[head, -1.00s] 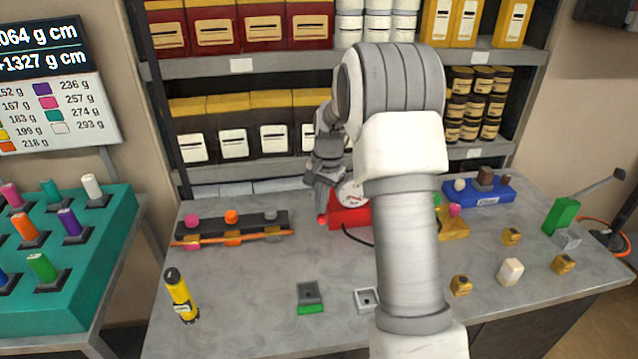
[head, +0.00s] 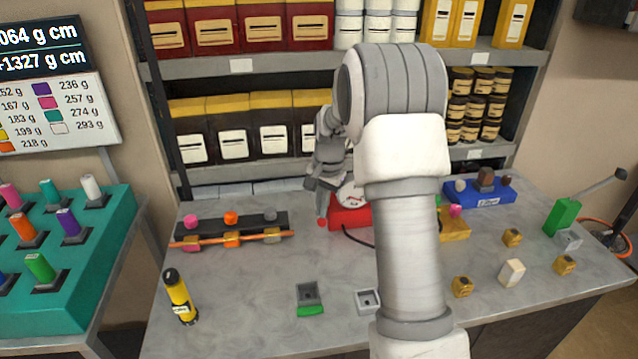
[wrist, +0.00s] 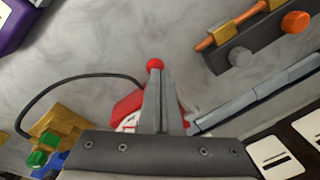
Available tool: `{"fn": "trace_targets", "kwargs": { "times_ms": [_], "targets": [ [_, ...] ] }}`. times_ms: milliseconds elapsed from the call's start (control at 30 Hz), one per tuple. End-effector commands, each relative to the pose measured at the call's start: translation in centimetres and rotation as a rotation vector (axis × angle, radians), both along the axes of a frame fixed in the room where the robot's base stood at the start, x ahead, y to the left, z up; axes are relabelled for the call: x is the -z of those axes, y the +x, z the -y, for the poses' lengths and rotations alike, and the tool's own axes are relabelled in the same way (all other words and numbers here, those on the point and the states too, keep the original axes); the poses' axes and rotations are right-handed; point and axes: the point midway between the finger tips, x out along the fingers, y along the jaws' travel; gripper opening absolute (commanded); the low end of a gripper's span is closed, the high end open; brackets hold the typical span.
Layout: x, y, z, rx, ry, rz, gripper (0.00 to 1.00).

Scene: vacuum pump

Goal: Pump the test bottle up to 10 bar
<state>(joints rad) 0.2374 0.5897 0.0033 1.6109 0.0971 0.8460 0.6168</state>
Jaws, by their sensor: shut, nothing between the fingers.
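A red device (head: 352,218) with a round white dial gauge (head: 350,196) stands near the back middle of the table. In the wrist view its red body (wrist: 127,105) is partly hidden behind my fingers. A red ball knob (head: 321,222) is at its left; in the wrist view the knob (wrist: 155,63) is right at my fingertips. My gripper (head: 321,211) is shut and empty, pointing down at the knob. It seems to touch the knob, but I cannot tell for sure. The gauge reading is too small to tell. I cannot tell which thing is the test bottle.
A black cable (wrist: 75,80) runs from the red device toward a yellow block (head: 454,224). A dark rack with an orange rod (head: 232,238) lies left. A yellow-black cylinder (head: 180,297) stands front left. A green block with a lever (head: 563,215) is far right.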

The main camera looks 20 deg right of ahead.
Motion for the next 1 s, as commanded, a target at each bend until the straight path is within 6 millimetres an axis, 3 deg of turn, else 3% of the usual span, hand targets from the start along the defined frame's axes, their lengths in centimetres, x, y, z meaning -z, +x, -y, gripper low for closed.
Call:
{"fn": "trace_targets", "kwargs": {
  "times_ms": [433,1000],
  "targets": [
    [-0.2,0.1,0.0,0.0,0.0,0.0,0.0],
    [-2.9,2.2,0.4,0.0,0.0,0.0,0.0]
  ]
}}
